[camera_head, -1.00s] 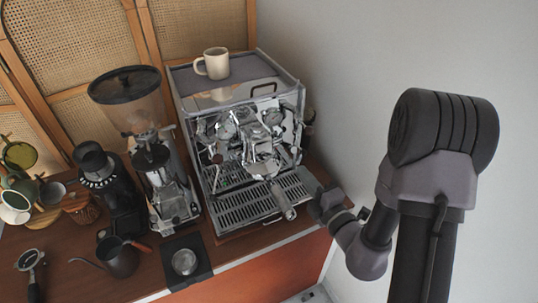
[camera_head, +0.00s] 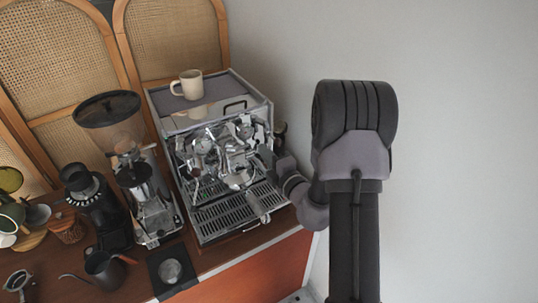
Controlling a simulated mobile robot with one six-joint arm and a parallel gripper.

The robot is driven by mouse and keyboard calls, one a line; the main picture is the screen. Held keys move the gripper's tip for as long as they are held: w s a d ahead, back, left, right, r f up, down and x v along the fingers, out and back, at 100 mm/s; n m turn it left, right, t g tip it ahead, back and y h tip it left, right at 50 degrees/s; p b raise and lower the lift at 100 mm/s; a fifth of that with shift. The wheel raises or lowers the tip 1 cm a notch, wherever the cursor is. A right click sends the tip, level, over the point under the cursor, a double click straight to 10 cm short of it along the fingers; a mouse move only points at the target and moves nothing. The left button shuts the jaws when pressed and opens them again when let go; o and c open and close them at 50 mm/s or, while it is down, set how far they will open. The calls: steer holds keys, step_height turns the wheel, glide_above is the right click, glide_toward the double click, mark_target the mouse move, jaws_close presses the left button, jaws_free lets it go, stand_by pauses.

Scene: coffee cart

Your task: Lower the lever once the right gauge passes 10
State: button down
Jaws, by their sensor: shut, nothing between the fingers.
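The chrome espresso machine (camera_head: 208,105) stands on the wooden counter. Two round gauges show on its front: the left gauge (camera_head: 203,145) and the right gauge (camera_head: 245,130). Both are too small for me to read their needles. The group head (camera_head: 236,165) is between and below them, in a clutter of chrome parts where I cannot clearly pick out the lever. My gripper (camera_head: 281,163) is at the right side of the machine's front, close to the chrome parts. It is shut and empty; its fingertips are hard to make out, and I cannot tell whether it touches anything.
A portafilter handle (camera_head: 258,207) sticks out over the drip tray (camera_head: 215,219). A cream mug (camera_head: 187,84) stands on the machine's top. A grinder (camera_head: 147,200) is close on the left. A kettle (camera_head: 104,268) and a black mat (camera_head: 158,284) are in front. The right is bare wall.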

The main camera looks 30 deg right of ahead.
stand_by(0.3)
step_height(320, 180, down, 9)
steer(key=b, duration=0.7)
steer(key=s+b, duration=0.1)
steer(key=s, duration=0.7)
steer(key=shift+s+r, duration=0.25)
steer(key=shift+r, duration=0.2)
